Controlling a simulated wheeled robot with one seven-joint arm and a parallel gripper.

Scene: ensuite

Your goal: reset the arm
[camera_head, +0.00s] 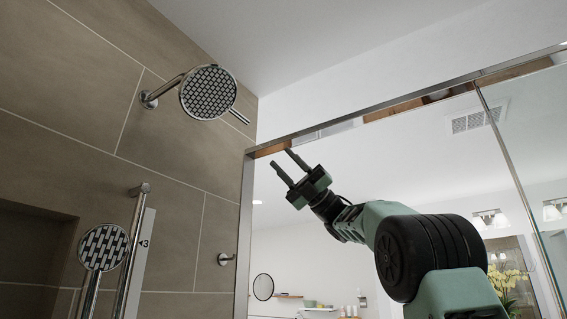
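My arm (384,219) is green and black and rises from the lower right of the head view, stretched up and to the left. My gripper (283,163) is at its end, high up near the top rail of the shower glass. Its two dark fingers stand apart with a gap between them and nothing in it. The fingers point up and to the left. I cannot tell whether the fingertips touch the frame.
A metal-framed glass shower enclosure (400,103) stands around my gripper. A round shower head (208,92) sticks out from the tiled wall at left, above a hand shower (103,247) and riser bar (131,250). A round mirror (263,287) shows beyond.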

